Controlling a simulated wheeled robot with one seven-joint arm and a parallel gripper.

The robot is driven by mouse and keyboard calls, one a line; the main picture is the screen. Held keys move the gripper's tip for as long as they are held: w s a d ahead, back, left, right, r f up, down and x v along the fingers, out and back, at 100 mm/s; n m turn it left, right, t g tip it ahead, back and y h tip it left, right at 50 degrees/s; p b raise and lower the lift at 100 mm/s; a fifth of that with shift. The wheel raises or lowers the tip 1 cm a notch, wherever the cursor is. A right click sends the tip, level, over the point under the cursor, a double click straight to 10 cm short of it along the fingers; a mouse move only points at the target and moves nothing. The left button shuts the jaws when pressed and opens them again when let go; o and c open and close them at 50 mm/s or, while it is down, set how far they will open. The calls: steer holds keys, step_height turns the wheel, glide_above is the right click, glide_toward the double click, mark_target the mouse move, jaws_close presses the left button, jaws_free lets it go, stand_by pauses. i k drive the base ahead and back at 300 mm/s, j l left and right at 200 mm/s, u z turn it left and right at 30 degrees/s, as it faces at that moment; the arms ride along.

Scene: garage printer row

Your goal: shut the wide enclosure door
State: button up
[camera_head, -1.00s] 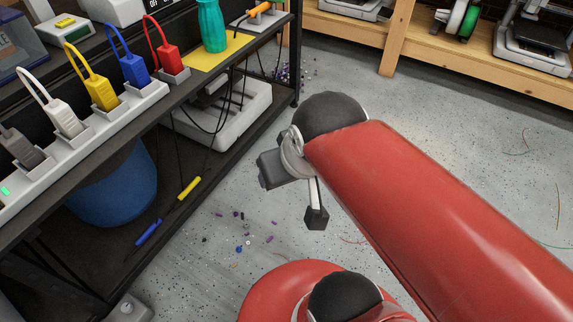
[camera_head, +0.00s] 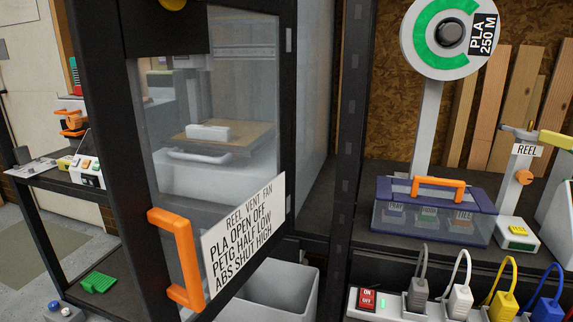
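The wide enclosure door (camera_head: 215,85) fills the left middle of the head view. It is a clear pane in a black frame, seen at a slant. An orange handle (camera_head: 178,258) is fixed low on its left side. A white card with printed settings (camera_head: 243,235) is beside the handle. Through the pane I see a pale machine with a brown plate (camera_head: 222,136). The far edges are partly cut off or hidden, so I cannot tell how wide the door stands open. My gripper is out of view.
A grey bin (camera_head: 312,300) stands below the door. On the right, a bench holds a blue-lidded case (camera_head: 385,190), a spool stand (camera_head: 428,110) and a power strip with several coloured plugs (camera_head: 393,306). A green piece (camera_head: 98,282) lies on a lower shelf at left.

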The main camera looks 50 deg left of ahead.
mark_target(105, 34)
steer(key=u, duration=0.45)
steer(key=k+j+u, duration=0.1)
steer(key=u, duration=0.35)
steer(key=j+u, duration=0.15)
steer(key=u, duration=0.25)
steer(key=j+u, duration=0.1)
steer(key=u, duration=0.35)
steer(key=j+u, duration=0.15)
steer(key=u, duration=0.3)
